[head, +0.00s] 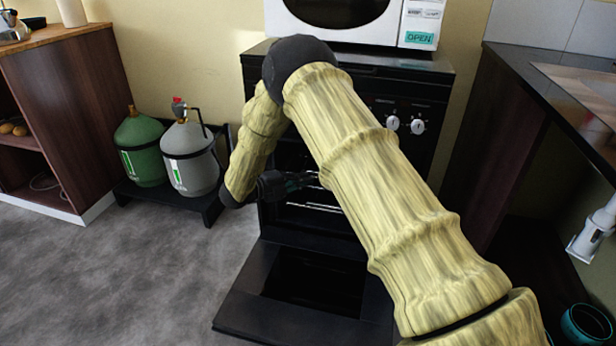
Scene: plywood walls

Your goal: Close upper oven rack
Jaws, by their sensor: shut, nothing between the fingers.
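The black oven (438,88) stands against the back wall, with its door (240,300) folded down flat and open near the floor. Metal rack bars (314,207) show in the oven opening, just below my gripper. My gripper (308,180) is shut and empty, at the front of the oven opening near the upper rack bars. I cannot tell whether it touches the rack. My bamboo-patterned arm covers the right part of the opening and much of the racks, so how far the upper rack sticks out is hidden.
A white microwave (405,22) sits on top of the oven. Green (142,150) and grey (190,160) gas bottles stand in a black tray to the left. A dark counter (500,150) closes off the right side. Grey floor (120,270) is clear at front left.

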